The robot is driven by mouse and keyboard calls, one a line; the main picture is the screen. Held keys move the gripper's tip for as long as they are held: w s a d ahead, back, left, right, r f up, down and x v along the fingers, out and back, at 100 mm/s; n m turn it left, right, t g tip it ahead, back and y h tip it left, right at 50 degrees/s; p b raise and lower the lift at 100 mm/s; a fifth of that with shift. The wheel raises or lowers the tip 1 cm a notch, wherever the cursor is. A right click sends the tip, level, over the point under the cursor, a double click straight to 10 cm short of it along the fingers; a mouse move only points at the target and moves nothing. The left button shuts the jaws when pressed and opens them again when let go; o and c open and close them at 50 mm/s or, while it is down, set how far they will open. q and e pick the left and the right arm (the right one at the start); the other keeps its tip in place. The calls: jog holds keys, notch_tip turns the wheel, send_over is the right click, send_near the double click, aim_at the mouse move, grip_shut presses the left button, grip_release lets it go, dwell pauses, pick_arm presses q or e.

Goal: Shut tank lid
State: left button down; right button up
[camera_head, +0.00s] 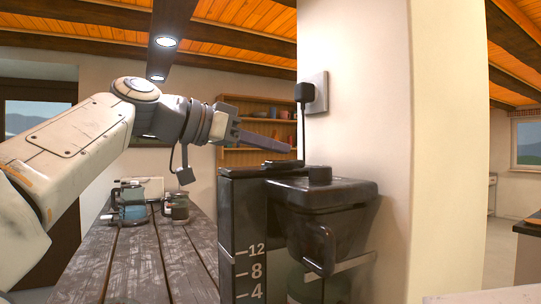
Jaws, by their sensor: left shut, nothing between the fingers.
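A dark coffee machine (325,194) stands against the pale wall pillar. Its tall dark tank (240,225), marked 12, 8 and 4, is on its left side. A thin dark piece (283,163), which looks like part of the tank lid, shows at the top of the machine. I cannot tell if the lid is fully seated. My left gripper (288,149) is shut and empty, its fingers pointing right and slightly down just above the tank top. I cannot tell whether it touches the lid. My right gripper is not in view.
A wooden plank table (135,262) runs back on the left, with a glass pot (133,205) and a jar (176,206) on it. A plug with a cord (304,92) is in the pillar socket. Shelves (258,135) stand behind.

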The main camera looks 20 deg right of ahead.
pick_arm(q)
jog(key=shift+s+f+m+b, duration=0.2)
jog(key=shift+f+m+b, duration=0.15)
jog(key=shift+m+b, duration=0.1)
jog(key=shift+r, duration=0.1)
